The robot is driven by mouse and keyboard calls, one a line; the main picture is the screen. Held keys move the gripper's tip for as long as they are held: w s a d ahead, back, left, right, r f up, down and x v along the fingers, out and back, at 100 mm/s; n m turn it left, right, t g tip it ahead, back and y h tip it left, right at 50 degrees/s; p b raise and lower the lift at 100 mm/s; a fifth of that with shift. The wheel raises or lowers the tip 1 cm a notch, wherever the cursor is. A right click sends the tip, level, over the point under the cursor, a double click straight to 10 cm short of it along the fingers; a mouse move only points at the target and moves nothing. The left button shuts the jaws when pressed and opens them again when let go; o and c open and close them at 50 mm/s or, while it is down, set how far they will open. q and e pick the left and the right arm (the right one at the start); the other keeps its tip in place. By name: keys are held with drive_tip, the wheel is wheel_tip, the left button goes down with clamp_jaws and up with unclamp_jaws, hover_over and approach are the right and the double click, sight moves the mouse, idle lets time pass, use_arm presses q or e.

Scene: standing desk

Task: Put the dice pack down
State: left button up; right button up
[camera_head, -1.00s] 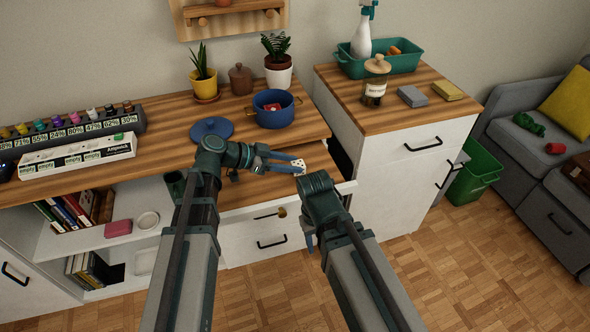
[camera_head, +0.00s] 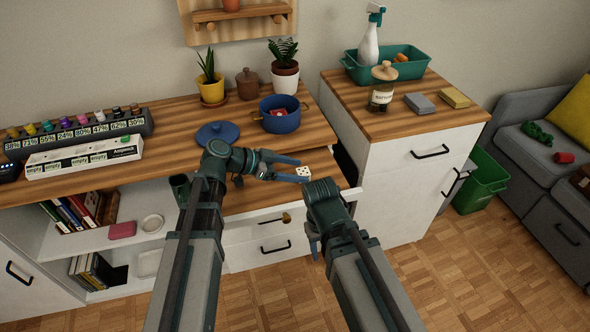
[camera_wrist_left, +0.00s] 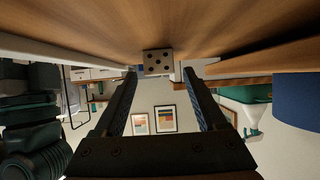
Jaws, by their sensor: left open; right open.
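The dice pack (camera_head: 303,171), a small white cube with dark pips, is at the fingertips of my left gripper (camera_head: 298,170). It appears to rest on the lower wooden surface (camera_head: 258,199) in front of the counter. In the left wrist view, the dice pack (camera_wrist_left: 157,63) sits against the wood, just beyond and between the spread fingertips of my left gripper (camera_wrist_left: 160,74). The left gripper is open. My right gripper (camera_head: 314,243) hangs low in front of the drawers, mostly hidden by its own arm; it is open, with nothing seen in it.
A blue pot (camera_head: 283,121) with a red item inside and its blue lid (camera_head: 217,133) are on the counter behind. A taller white cabinet (camera_head: 400,185) stands at right. A labelled paint rack (camera_head: 80,133) is at left. Open floor lies in front.

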use_arm(q)
drive_tip(key=p+v, duration=0.4)
drive_tip(key=v, duration=0.6)
drive_tip(key=shift+s+a+r+p, duration=0.1)
drive_tip(key=shift+a+r+p, duration=0.15)
drive_tip(key=shift+r+p, duration=0.1)
drive_tip(key=shift+s+a+r, duration=0.15)
drive_tip(key=shift+s+a, duration=0.05)
drive_tip(key=shift+a, duration=0.35)
